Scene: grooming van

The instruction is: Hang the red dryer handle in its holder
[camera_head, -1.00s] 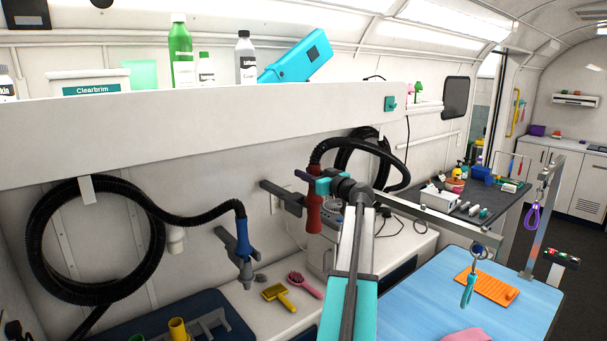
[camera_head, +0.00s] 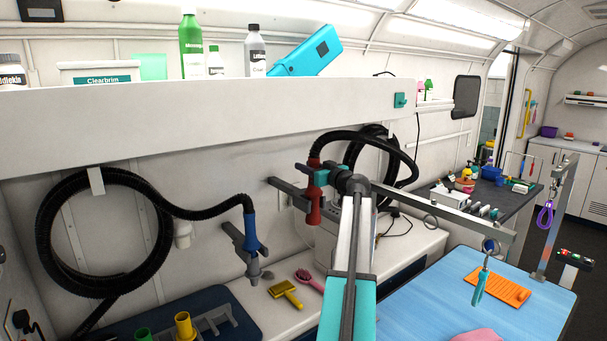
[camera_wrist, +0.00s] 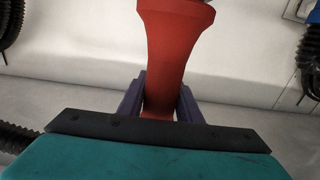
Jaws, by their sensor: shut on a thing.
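The red dryer handle (camera_head: 314,212) hangs upright in my gripper (camera_head: 319,178), its black hose rising from the top. In the wrist view the red handle (camera_wrist: 174,45) sits between the two dark purple jaws (camera_wrist: 161,100), which are shut on it. A grey wall holder (camera_head: 286,186) reaches out just left of the handle. The holder's tip meets or overlaps the handle in the picture; I cannot tell whether they touch. My wrist and arm hide part of the handle's right side.
A blue handle (camera_head: 250,236) hangs in a similar holder at left, with a coiled black hose (camera_head: 45,240). A yellow brush (camera_head: 287,294) and a pink brush (camera_head: 308,279) lie on the counter below. A shelf (camera_head: 200,118) runs above. The blue table (camera_head: 430,315) is at right.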

